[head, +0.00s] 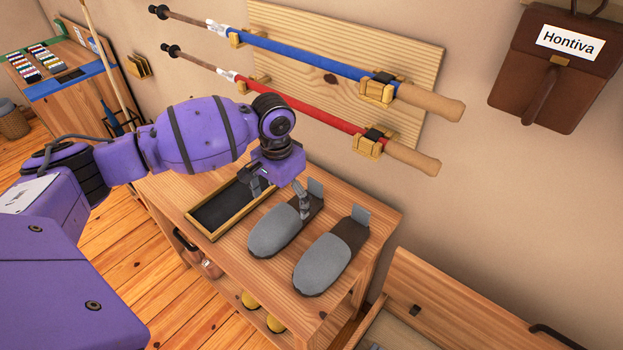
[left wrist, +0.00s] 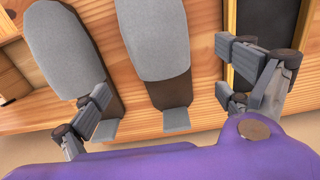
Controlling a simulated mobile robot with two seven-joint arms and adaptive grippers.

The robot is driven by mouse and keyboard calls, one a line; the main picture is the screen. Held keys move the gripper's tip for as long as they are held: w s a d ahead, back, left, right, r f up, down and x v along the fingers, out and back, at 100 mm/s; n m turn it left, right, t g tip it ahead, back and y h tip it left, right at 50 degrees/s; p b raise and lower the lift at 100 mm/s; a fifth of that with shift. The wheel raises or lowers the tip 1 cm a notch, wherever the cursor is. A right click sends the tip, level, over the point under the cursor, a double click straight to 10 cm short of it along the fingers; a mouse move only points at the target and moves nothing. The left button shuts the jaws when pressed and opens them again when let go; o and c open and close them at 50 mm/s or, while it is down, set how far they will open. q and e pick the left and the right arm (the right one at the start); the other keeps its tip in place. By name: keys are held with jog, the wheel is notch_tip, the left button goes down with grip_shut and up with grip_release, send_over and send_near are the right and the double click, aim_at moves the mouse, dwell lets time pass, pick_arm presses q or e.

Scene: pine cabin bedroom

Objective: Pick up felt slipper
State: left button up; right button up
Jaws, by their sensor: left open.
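Two grey felt slippers with dark brown insoles and grey heel tabs lie side by side on a wooden bench (head: 382,215). The left slipper (head: 272,232), nearer the black tray, is the middle one in the left wrist view (left wrist: 152,40). The right slipper (head: 322,264) is at the left there (left wrist: 65,50). My left gripper (head: 283,198) is open and empty over the heel end of the left slipper. In the left wrist view its fingers (left wrist: 165,95) show on either side of that slipper. Contact cannot be told. My right gripper is not in view.
A black tray with a wooden rim (head: 230,207) lies beside the left slipper. Blue (head: 310,54) and red (head: 310,108) poles hang on the wall behind. Yellow items (head: 275,323) sit on the lower shelf. A wooden box-like piece (head: 440,300) stands at right.

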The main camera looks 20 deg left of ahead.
aim_at(282, 214)
pick_arm(q)
jog(key=s+f, duration=0.2)
jog(key=shift+f, duration=0.3)
jog(key=f, duration=0.2)
jog(key=w+f, duration=0.1)
jog(key=f, duration=0.1)
jog(key=shift+a, duration=0.25)
jog(key=shift+s+f, duration=0.15)
jog(key=shift+f, duration=0.2)
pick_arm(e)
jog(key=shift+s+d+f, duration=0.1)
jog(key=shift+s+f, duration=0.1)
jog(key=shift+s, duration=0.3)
pick_arm(q)
jog(key=c, duration=1.1)
jog(key=shift+c, duration=0.9)
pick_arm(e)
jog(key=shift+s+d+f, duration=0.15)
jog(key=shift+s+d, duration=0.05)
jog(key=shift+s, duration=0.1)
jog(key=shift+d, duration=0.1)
